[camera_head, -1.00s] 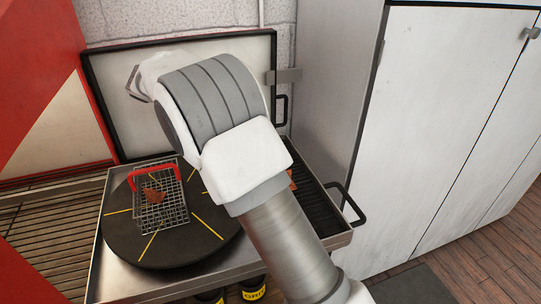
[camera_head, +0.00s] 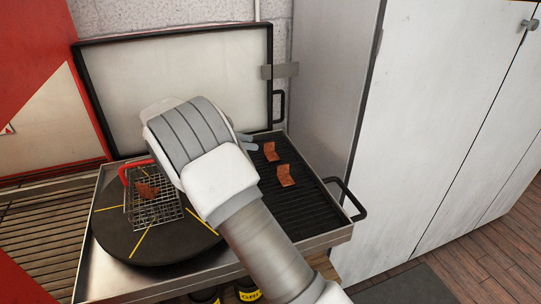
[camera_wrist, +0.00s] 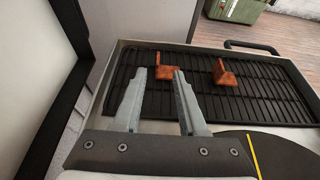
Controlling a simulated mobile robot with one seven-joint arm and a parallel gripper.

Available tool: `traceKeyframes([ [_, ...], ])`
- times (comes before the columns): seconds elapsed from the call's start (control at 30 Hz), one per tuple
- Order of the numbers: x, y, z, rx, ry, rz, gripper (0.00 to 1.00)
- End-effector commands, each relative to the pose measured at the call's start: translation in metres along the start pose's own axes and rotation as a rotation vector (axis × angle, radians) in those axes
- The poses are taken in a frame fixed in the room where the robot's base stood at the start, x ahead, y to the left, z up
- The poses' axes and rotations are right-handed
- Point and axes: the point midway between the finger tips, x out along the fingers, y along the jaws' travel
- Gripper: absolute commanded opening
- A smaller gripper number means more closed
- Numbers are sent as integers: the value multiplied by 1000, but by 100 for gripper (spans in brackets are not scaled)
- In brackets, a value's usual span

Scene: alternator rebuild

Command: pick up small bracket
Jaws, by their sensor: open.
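Two rust-orange angle brackets lie on the dark grill grate. The far bracket (camera_head: 270,151) also shows in the wrist view (camera_wrist: 168,72), just beyond the fingertips. The near bracket (camera_head: 286,175) also shows in the wrist view (camera_wrist: 225,74), right of the fingers. A third orange piece (camera_head: 148,191) lies in the wire basket. I cannot tell which is the small bracket. My gripper (camera_wrist: 159,72) is open with nothing held. In the head view only a finger (camera_head: 249,143) shows, left of the far bracket. The arm hides the rest.
The wire basket (camera_head: 165,210) with a red handle stands on a round black plate (camera_head: 175,244), left of the grate (camera_head: 308,205). The raised lid (camera_head: 170,75) stands behind. A black handle (camera_head: 351,205) sticks out at right, near the white cabinet (camera_head: 440,130).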

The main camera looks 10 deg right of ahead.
Motion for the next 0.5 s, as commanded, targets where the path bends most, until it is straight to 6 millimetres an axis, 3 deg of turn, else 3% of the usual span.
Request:
traceKeyframes([
  [0.1, 17, 0, -1, 0, 0, -1, 41],
  [0.37, 32, 1, -1, 2, 1, -1, 41],
  [0.5, 52, 3, -3, 1, 0, -2, 41],
])
